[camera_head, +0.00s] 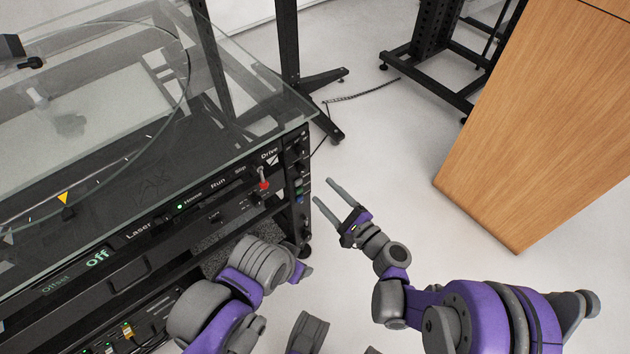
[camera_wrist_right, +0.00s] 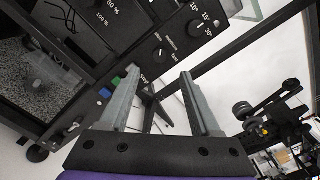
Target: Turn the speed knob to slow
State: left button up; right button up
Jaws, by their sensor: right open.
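In the right wrist view, a small dark round knob (camera_wrist_right: 160,53) with a light mark sits on the black side panel. Tiny labels surround it, too small to read surely; it looks like the speed knob. Its exact setting is unclear. In the head view, the side panel (camera_head: 298,165) is seen at a steep angle. My right gripper (camera_head: 325,191) is open and empty, just right of the panel and apart from it. Its two fingers (camera_wrist_right: 160,100) also show in the right wrist view, below the knob. My left arm is low in the head view; its jaws are not clear.
A larger knob with degree marks (camera_wrist_right: 198,23) is above the small knob. Green (camera_wrist_right: 117,81) and blue (camera_wrist_right: 105,93) buttons are lower left. The glass top (camera_head: 240,80) overhangs the front. A wooden cabinet (camera_head: 535,120) stands right, with clear floor between.

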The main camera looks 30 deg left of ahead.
pick_arm(q)
jog(key=shift+r, duration=0.1)
pick_arm(e)
jog(key=v, duration=0.3)
dwell(0.4)
jog(key=s+d+r+n+g+h, duration=0.1)
jog(key=s+d+n+h, duration=0.4)
jog(key=d, duration=0.7)
jog(key=s+d+n+g+h, duration=0.1)
jog(key=s+d+n+h, duration=0.3)
jog(key=s+d+h, duration=0.5)
jog(key=s+d+r+n+h, duration=0.1)
jog(key=s+d+n+h, duration=0.3)
jog(key=d, duration=1)
pick_arm(q)
notch_tip(320, 180, up, 25)
jog(key=w+t+p, duration=0.1)
jog(key=p, duration=2)
jog(key=shift+w+p, duration=0.15)
jog(key=shift+p, duration=0.25)
pick_arm(e)
notch_tip(320, 180, up, 24)
jog(key=w+y, duration=0.1)
jog(key=shift+a+t, duration=0.2)
jog(key=shift+t, duration=0.1)
